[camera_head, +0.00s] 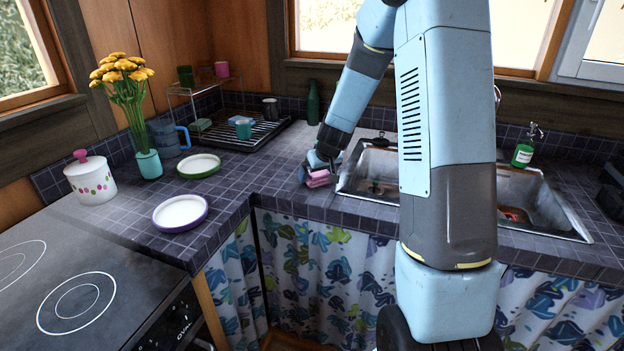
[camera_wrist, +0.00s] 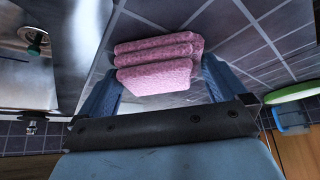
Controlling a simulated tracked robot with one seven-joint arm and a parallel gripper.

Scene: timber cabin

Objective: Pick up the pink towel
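The pink towel (camera_head: 318,178) is folded and lies on the tiled counter just left of the sink. In the wrist view the towel (camera_wrist: 158,64) shows as a folded stack of several layers. My gripper (camera_head: 318,168) is down at the towel. In the wrist view its two blue fingers (camera_wrist: 155,88) are spread, one on each side of the towel. The right finger is close to the towel's edge; I cannot tell whether either finger touches it.
The metal sink (camera_head: 362,172) is right of the towel. A dish rack (camera_head: 240,132), a green bottle (camera_head: 313,103), a green-rimmed plate (camera_head: 199,166), a purple-rimmed plate (camera_head: 181,212) and a flower vase (camera_head: 149,163) stand on the counter. The counter between plates and towel is clear.

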